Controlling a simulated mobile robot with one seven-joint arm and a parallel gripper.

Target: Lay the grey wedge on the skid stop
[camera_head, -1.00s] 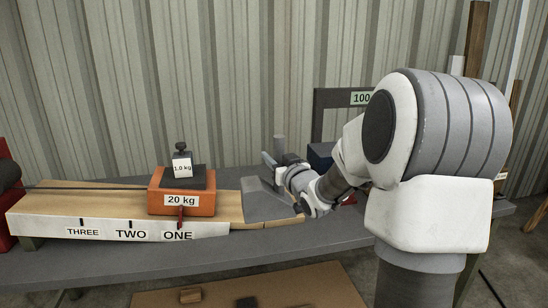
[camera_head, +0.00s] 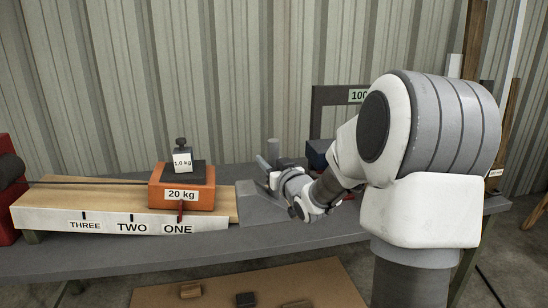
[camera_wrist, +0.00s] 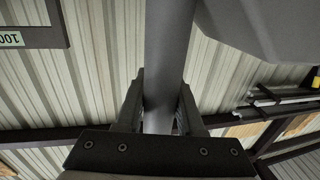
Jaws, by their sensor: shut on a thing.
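The grey wedge (camera_head: 256,206) is at the right end of the wooden board, just right of the orange 20 kg block (camera_head: 182,194). My gripper (camera_head: 274,178) is shut on an upright grey post beside the wedge's sloped face. In the wrist view, the jaws (camera_wrist: 157,110) are around this round post (camera_wrist: 168,60), with a grey wedge body (camera_wrist: 265,28) at upper right. The post looks like the wedge's handle, but the join is hidden. I cannot tell whether the wedge rests on the board or hovers. I cannot clearly pick out the skid stop.
The wooden board (camera_head: 90,196) has a front strip (camera_head: 100,221) marked THREE, TWO, ONE. A 1.0 kg weight (camera_head: 182,160) sits on the orange block. A dark frame labelled 100 (camera_head: 318,105) and a blue object (camera_head: 319,152) stand behind my gripper. Bare bench (camera_head: 150,252) lies in front.

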